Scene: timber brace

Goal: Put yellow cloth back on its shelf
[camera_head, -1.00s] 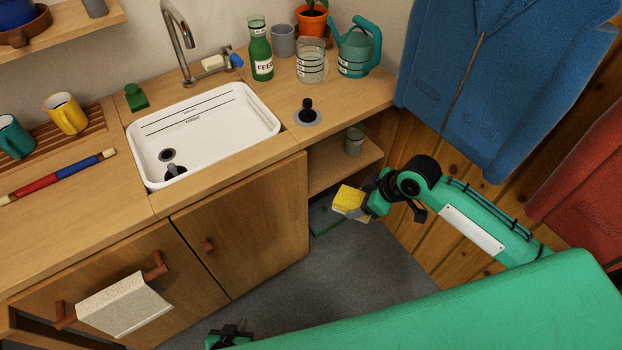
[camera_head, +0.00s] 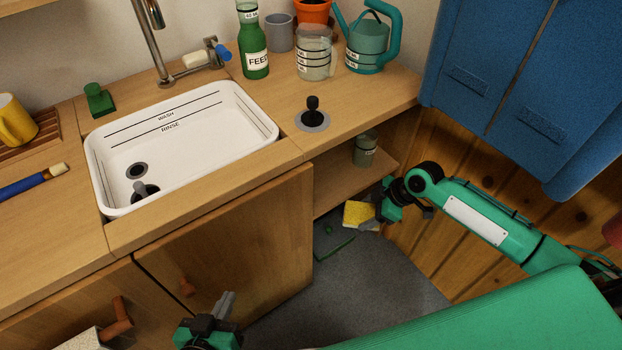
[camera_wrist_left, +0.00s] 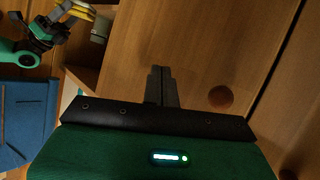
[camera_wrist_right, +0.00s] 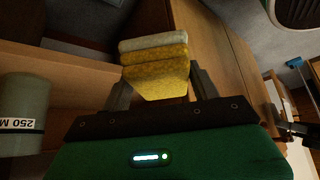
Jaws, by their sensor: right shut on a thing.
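The yellow cloth (camera_head: 358,214) is a folded block with a paler layer, held by my right gripper (camera_head: 376,208) in front of the open shelf (camera_head: 335,186) under the counter. In the right wrist view the cloth (camera_wrist_right: 155,72) sits between the two fingers, with the shelf board (camera_wrist_right: 60,75) beyond it to the left. My left gripper (camera_head: 226,305) is low in front of the cabinet door (camera_head: 235,245). In the left wrist view its fingers (camera_wrist_left: 161,75) are together with nothing visible between them.
A jar (camera_head: 365,150) stands on the shelf, near the right gripper. A green flat item (camera_head: 333,243) lies below the shelf. The sink (camera_head: 190,140), a plunger-like black knob (camera_head: 312,112) and a bottle (camera_head: 253,45) are on the counter.

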